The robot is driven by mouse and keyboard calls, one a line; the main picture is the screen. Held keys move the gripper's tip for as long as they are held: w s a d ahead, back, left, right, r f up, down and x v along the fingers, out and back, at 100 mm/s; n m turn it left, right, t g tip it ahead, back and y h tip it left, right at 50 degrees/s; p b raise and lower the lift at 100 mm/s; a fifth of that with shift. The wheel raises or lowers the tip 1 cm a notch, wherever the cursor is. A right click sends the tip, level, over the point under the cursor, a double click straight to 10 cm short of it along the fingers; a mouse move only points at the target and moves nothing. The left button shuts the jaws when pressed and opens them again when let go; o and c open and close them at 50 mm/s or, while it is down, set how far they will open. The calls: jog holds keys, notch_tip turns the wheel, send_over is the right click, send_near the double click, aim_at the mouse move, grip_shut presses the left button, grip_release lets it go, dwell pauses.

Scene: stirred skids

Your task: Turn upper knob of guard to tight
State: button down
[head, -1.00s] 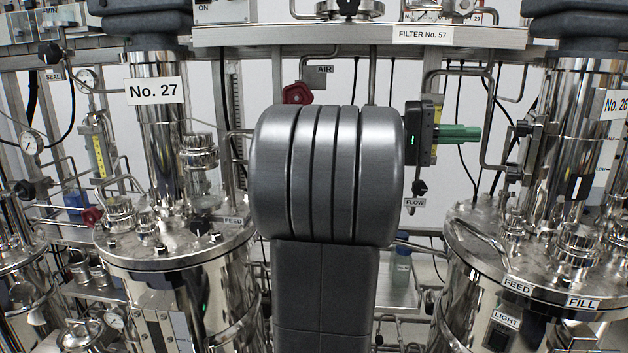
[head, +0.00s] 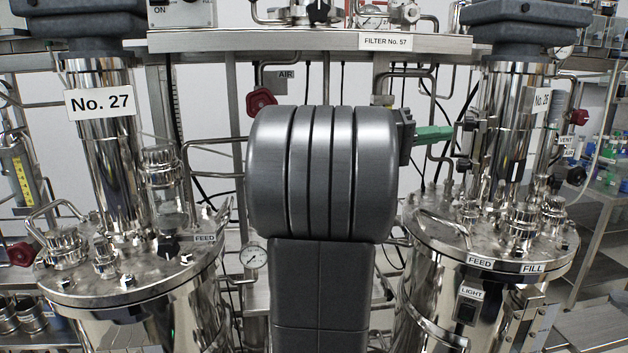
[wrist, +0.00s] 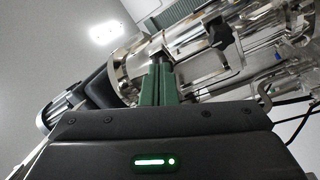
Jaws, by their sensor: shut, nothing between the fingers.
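My gripper (head: 450,132) has green fingers, shut and empty, pointing right at the column of the No. 26 vessel in the head view. In the wrist view its fingers (wrist: 161,72) lie side by side in front of shiny steel. A dark knob (head: 470,121) sits on the near side of that column, just beyond and above the fingertips, with another dark knob (head: 463,164) below it. The wrist view shows a black star-shaped knob (wrist: 226,44) right of the fingers. I cannot tell which head-view knob this is, or where the guard's edges lie. Contact is not clear.
The No. 27 vessel (head: 105,135) stands left, with a red valve knob (head: 261,100) between. The filter shelf (head: 300,43) crosses above. Floor shows at far right.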

jog(key=d, duration=0.1)
jog(key=d+b, duration=0.1)
jog(key=d, duration=0.1)
jog(key=shift+s+d, duration=0.2)
jog(key=shift+s, duration=0.15)
jog(key=shift+w+r, duration=0.15)
jog(key=shift+w, duration=0.05)
dwell(0.5)
jog(key=shift+w+b, duration=0.1)
jog(key=shift+b, duration=2.6)
jog(key=shift+f+b, duration=0.4)
jog(key=a, duration=0.4)
jog(key=a+b, duration=0.1)
jog(key=a, duration=0.1)
jog(key=shift+w, duration=0.3)
jog(key=shift+d+r, duration=0.1)
